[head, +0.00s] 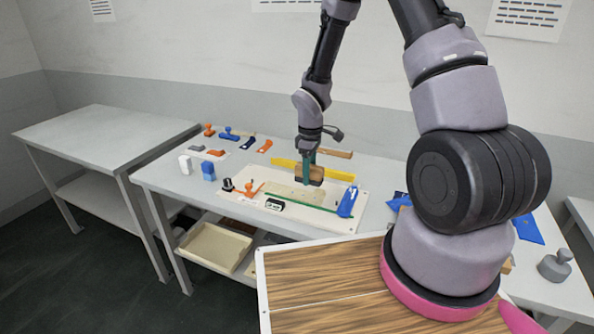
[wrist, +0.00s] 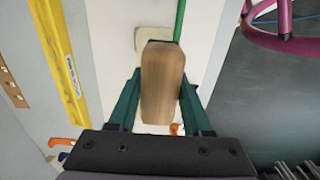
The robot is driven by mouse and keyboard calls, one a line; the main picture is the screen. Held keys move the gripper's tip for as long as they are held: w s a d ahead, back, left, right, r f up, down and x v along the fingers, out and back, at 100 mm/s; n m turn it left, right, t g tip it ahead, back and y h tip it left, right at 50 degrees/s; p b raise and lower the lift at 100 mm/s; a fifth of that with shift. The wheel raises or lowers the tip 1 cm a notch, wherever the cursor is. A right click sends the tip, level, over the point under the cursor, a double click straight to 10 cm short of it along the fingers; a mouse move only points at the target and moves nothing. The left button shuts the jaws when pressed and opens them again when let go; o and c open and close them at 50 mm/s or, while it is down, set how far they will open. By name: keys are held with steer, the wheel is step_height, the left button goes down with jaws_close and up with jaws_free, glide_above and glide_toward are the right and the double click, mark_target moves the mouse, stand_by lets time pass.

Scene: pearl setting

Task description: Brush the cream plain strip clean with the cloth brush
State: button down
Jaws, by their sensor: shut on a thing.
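My gripper (head: 308,163), with teal fingers, is shut on the cloth brush (head: 316,175), a wooden block with a dark underside. In the wrist view the brush (wrist: 162,85) stands between both fingers and points away from the palm. A cream strip (head: 288,190) lies on the pale board, below and in front of the brush. Part of the cream strip (wrist: 146,35) shows past the brush's far end in the wrist view, and the brush hides more of it. I cannot tell whether the brush touches the strip.
A yellow bar (head: 342,175) lies behind the brush, and a green strip (head: 310,202) runs along the front. A blue clamp (head: 348,201) and an orange clamp (head: 250,189) stand at the board's ends. A small black-and-white box (head: 274,204) sits at the front. Several tools lie at back left.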

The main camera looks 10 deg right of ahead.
mark_target(295, 196)
steer(key=shift+s+d+f, duration=0.4)
steer(key=shift+s+d, duration=0.2)
steer(key=shift+d, duration=0.15)
step_height(295, 196, down, 4)
steer(key=shift+w+f, duration=0.1)
steer(key=shift+f, duration=0.6)
steer(key=shift+f, duration=0.4)
steer(key=shift+w+a, duration=0.15)
steer(key=shift+w+a+r, duration=0.1)
steer(key=shift+w+a, duration=0.3)
steer(key=shift+a, duration=0.25)
steer(key=shift+w+a, duration=0.35)
steer(key=shift+a, duration=0.25)
steer(key=shift+w+a, duration=0.45)
steer(key=shift+a, duration=0.25)
steer(key=shift+w+a, duration=0.4)
steer(key=shift+a, duration=0.25)
